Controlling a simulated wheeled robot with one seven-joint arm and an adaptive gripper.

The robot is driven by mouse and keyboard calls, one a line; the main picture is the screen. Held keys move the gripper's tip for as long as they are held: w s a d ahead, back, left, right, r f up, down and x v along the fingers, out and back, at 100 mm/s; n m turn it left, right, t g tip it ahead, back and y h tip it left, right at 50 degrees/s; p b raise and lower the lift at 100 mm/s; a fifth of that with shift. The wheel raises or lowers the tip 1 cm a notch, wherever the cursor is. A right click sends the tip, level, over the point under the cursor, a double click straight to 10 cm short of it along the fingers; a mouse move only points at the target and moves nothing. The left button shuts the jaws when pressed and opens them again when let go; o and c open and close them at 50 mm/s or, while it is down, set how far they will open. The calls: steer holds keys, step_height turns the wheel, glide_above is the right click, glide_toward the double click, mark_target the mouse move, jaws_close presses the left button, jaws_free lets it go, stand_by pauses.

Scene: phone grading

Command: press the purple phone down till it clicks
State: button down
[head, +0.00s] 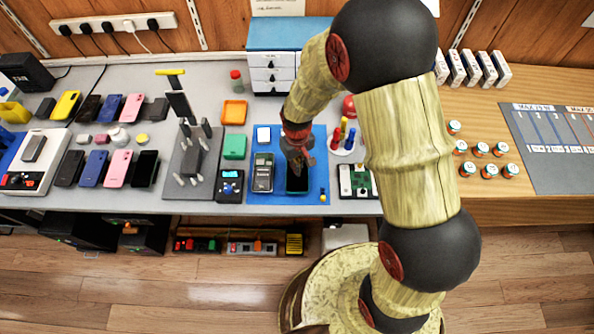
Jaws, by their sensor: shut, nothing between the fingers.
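My gripper (299,164) is shut and empty, pointing down over the blue mat (265,198). Its tips are at or just above the upper part of a dark-screened phone (297,184) on the mat; I cannot tell whether they touch. The gripper hides this phone's upper end, and its body colour is hard to make out, so I cannot tell whether it is the purple one. Two blue-purple phones lie far left, one in the back row (110,108) and one in the front row (94,168), among other coloured phones.
A grey-green device (263,172) lies left of the dark phone on the mat. A blue-black meter (230,185) stands left of the mat, a green circuit board (357,181) right of it. A screwdriver holder (345,143) stands close behind on the right.

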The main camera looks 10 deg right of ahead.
steer(key=shift+r, duration=0.1)
steer(key=shift+r+p, duration=2.65)
steer(key=shift+r, duration=0.8)
steer(key=shift+s, duration=0.1)
steer(key=s, duration=0.2)
steer(key=s+g, duration=0.1)
steer(key=shift+d+f, duration=0.2)
steer(key=shift+d, duration=0.1)
steer(key=s+r, duration=0.2)
step_height(320, 180, up, 17)
steer(key=m+t, duration=0.1)
steer(key=m, duration=0.1)
glide_above(301, 179)
steer(key=s+d, duration=0.5)
steer(key=s, duration=0.4)
steer(key=s+d+r+m+t, duration=0.1)
steer(key=s+d+r+t, duration=0.1)
steer(key=r, duration=0.5)
steer(key=s+d+r+t, duration=0.2)
steer(key=s+r+t, duration=0.1)
steer(key=r, duration=0.3)
steer(key=shift+s+r+m+t+b, duration=0.2)
steer(key=shift+r+m+t+b, duration=0.15)
steer(key=shift+m+b, duration=0.1)
